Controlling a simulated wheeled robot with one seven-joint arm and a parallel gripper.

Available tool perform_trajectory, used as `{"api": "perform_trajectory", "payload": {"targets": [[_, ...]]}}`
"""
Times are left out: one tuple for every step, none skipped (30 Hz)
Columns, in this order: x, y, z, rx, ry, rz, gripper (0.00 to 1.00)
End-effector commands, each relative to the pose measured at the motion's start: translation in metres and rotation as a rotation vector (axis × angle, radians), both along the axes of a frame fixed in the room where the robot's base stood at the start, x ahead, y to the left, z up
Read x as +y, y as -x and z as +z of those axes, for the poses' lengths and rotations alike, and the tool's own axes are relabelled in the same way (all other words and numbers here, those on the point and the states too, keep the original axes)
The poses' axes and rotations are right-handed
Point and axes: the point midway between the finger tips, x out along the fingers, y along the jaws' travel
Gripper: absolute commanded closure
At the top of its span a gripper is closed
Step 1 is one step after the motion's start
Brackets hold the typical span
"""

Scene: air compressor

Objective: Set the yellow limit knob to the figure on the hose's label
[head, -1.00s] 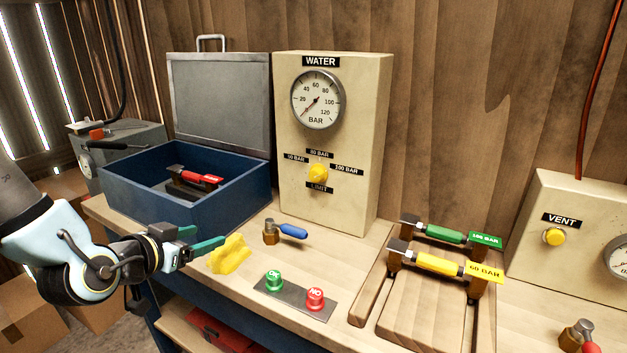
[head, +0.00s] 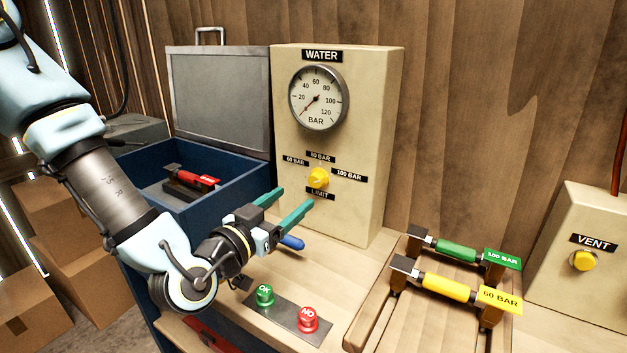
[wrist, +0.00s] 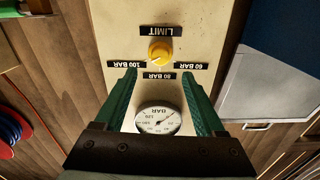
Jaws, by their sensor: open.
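The yellow limit knob (head: 318,178) is on the front of the beige WATER box (head: 375,130), below the gauge. Labels around it read 60 BAR (head: 294,160), 80 BAR (head: 320,157) and 100 BAR (head: 348,175). I cannot tell clearly which one it points at. On a wooden rack lie a hose piece with a yellow grip and a 60 BAR tag (head: 500,300), and a green one with a 100 BAR tag (head: 502,259). My gripper (head: 295,197) is open and empty, just short of the knob. In the wrist view the upside-down knob (wrist: 160,52) shows beyond the fingers.
A blue toolbox (head: 235,190) holds a red-gripped piece. A green OK button (head: 265,295) and red NO button (head: 308,319) sit in front on the bench. A blue-handled valve (head: 292,242) is partly hidden by my gripper. A VENT box (head: 570,290) stands right.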

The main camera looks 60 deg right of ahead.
Motion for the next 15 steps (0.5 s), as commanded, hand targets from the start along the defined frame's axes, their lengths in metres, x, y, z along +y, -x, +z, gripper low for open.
{"api": "perform_trajectory", "payload": {"targets": [[-0.010, 0.000, 0.004, 0.002, 0.001, 0.000, 0.28], [-0.016, 0.000, 0.004, 0.002, 0.001, 0.001, 0.28], [-0.024, 0.000, 0.004, 0.002, 0.001, 0.000, 0.28], [-0.030, 0.000, 0.004, 0.002, 0.000, 0.000, 0.28], [-0.036, 0.000, 0.004, 0.002, 0.001, 0.000, 0.28], [-0.043, 0.000, 0.004, 0.002, 0.000, 0.000, 0.28], [-0.048, 0.000, 0.004, 0.002, 0.000, 0.000, 0.28], [-0.053, 0.000, 0.003, 0.002, 0.000, 0.000, 0.28], [-0.059, 0.000, 0.003, 0.001, 0.000, 0.000, 0.28], [-0.063, 0.000, 0.003, 0.001, 0.000, 0.000, 0.28], [-0.067, 0.000, 0.003, 0.001, -0.001, -0.001, 0.28], [-0.071, 0.000, 0.002, 0.001, -0.001, 0.000, 0.28], [-0.074, -0.001, 0.002, 0.001, -0.001, 0.000, 0.28], [-0.076, -0.001, 0.002, 0.001, -0.001, 0.000, 0.28], [-0.079, -0.001, 0.001, 0.000, -0.001, 0.000, 0.28]]}}
